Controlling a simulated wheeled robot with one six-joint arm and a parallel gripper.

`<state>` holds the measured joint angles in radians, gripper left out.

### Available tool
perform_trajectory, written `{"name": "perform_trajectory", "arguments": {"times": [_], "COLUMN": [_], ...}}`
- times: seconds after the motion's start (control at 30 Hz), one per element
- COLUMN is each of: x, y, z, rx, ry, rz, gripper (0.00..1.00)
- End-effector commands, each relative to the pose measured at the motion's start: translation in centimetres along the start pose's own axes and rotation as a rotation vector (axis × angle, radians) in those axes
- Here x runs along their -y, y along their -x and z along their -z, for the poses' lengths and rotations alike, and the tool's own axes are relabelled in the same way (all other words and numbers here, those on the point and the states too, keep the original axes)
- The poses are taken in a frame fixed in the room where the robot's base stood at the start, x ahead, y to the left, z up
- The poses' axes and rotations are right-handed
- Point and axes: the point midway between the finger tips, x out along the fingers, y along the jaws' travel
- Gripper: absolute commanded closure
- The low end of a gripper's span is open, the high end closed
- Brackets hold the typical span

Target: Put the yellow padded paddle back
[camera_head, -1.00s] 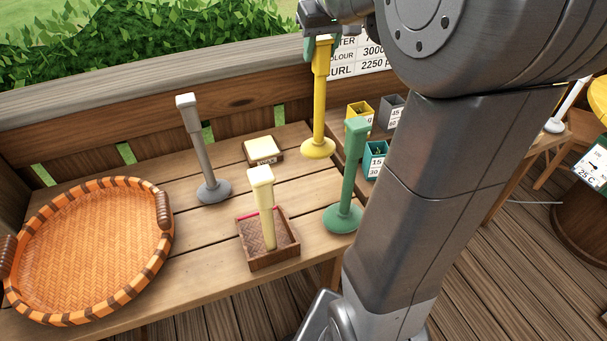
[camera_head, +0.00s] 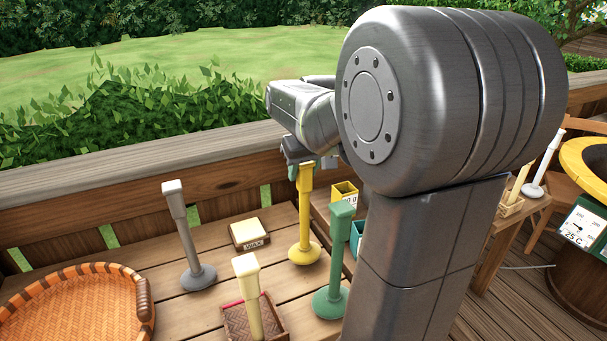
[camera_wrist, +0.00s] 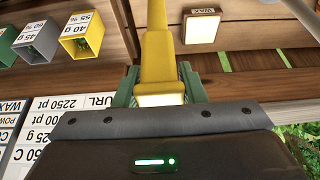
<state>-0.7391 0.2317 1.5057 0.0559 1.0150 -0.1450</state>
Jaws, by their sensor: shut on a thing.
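The yellow paddle (camera_head: 306,215) is upright, with its round base down, at the back right of the wooden bench (camera_head: 205,240). My gripper (camera_head: 308,163) is shut on the top of its handle; in the wrist view, my green fingers (camera_wrist: 158,88) press the yellow handle (camera_wrist: 157,52) from both sides. The base looks at or just above the bench top; I cannot tell if it touches. Its underside is hidden.
A green paddle (camera_head: 334,262) stands just in front, a grey one (camera_head: 188,235) to the left. A pale cream paddle (camera_head: 249,295) stands in a small box (camera_head: 272,320). A wax block (camera_head: 249,233) lies left; a yellow bin (camera_head: 344,192) is at right. The woven tray (camera_head: 75,305) is front left.

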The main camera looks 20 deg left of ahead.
Motion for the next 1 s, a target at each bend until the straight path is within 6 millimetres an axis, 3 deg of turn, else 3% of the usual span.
{"name": "perform_trajectory", "arguments": {"times": [0.6,0.63,0.7,1.0], "x": [0.0,0.0,0.0,0.0], "y": [-1.3,-1.3,-1.3,-1.3], "z": [-0.5,-0.6,-0.5,-0.5], "rx": [-0.002,0.0,0.0,0.0], "ry": [0.0,0.0,0.0,0.0], "rz": [0.0,0.0,0.0,0.0], "gripper": [1.0,0.57,0.43,0.41]}}
